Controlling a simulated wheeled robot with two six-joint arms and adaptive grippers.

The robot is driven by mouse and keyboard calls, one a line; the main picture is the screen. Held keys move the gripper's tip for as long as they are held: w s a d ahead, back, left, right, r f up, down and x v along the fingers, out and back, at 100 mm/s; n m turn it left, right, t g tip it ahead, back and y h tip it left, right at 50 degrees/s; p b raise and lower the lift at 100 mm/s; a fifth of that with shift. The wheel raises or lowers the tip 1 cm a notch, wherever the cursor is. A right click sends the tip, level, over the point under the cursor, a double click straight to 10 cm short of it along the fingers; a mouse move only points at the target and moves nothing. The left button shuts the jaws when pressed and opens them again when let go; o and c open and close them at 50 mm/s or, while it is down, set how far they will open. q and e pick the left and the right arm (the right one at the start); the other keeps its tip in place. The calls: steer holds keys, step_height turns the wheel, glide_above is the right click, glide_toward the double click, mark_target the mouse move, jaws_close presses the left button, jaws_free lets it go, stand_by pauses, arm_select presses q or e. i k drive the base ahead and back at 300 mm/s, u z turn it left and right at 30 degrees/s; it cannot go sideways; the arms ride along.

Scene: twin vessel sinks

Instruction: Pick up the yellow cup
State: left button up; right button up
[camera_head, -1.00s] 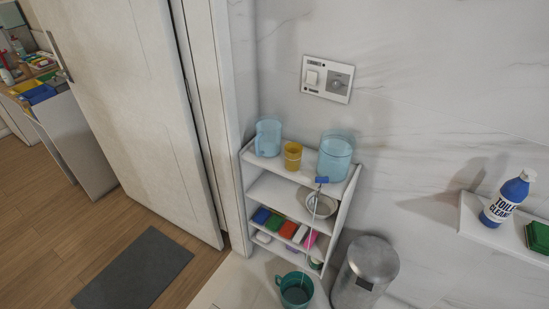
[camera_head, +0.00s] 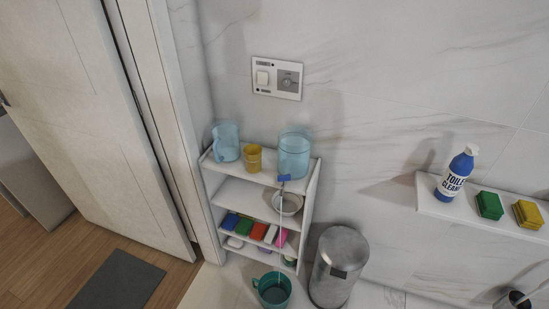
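The yellow cup (camera_head: 253,158) stands upright on the top board of a white shelf unit (camera_head: 236,172) against the marble wall. A translucent blue pitcher (camera_head: 226,142) stands to its left, and a larger translucent blue container (camera_head: 293,157) stands to its right. The cup is apart from both, with narrow gaps. Neither of my grippers shows in the head view.
A metal bin (camera_head: 338,265) and a teal bucket (camera_head: 272,290) with a blue-handled stick stand on the floor by the shelf. A door (camera_head: 90,120) is at left, a dark mat (camera_head: 118,282) below. A wall ledge (camera_head: 440,209) at right holds a cleaner bottle (camera_head: 456,174) and sponges.

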mark_target(253, 153)
steer(key=u, duration=0.55)
steer(key=k, duration=0.25)
steer(key=z, duration=1.45)
steer(key=i, duration=0.7)
